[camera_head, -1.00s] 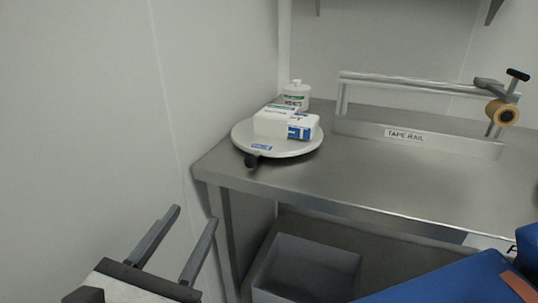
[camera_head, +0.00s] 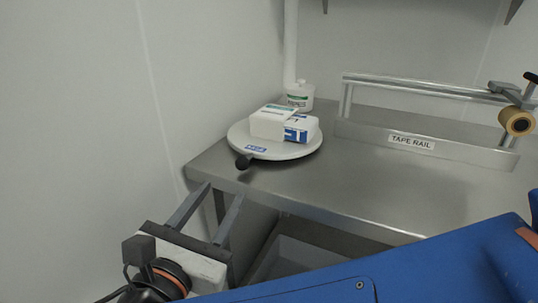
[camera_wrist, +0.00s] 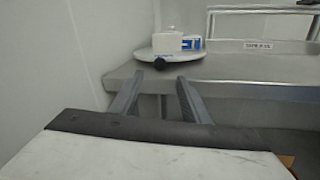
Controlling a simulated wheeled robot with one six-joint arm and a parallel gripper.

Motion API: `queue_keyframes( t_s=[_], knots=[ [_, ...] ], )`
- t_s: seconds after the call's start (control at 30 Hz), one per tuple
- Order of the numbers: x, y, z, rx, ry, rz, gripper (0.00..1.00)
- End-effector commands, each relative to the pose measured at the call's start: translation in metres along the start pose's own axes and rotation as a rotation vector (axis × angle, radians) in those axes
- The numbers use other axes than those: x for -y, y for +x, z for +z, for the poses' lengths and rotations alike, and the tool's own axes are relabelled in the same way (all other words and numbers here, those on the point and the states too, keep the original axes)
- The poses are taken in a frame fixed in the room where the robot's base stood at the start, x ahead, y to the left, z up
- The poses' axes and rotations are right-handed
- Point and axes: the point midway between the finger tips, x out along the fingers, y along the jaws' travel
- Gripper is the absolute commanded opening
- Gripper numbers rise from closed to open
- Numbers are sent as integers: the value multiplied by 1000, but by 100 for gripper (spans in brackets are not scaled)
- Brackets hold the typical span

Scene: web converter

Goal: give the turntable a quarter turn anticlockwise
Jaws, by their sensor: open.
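The turntable (camera_head: 240,139) is a round pale disc at the left end of the steel table. It carries a blue label and a dark knob (camera_head: 243,162) at its front-left edge. Two boxes, one white with green (camera_head: 268,122) and one white with blue (camera_head: 301,128), sit on the disc. My gripper (camera_head: 221,190) is open and empty, in front of and below the table's front-left corner, apart from the knob. In the wrist view the turntable (camera_wrist: 148,55) and knob (camera_wrist: 160,63) show beyond and above the open fingers (camera_wrist: 159,88).
The steel table (camera_head: 370,190) has clear room right of the turntable. A white jar (camera_head: 300,96) stands behind it. A tape rail (camera_head: 420,146) with a tape roll (camera_head: 516,122) runs along the back right. A wall (camera_head: 90,110) is close on the left. A grey bin (camera_head: 300,258) sits below.

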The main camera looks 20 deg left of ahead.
Motion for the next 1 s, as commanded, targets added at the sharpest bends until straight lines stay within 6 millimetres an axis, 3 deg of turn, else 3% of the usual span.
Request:
queue_keyframes(
  t_s=[0.6,0.8,1.0],
  knots=[
    [1,94,0,1,-1,-3,43],
    [0,116,0,1,-1,-1,43],
    [0,126,0,1,0,-1,43]
  ],
)
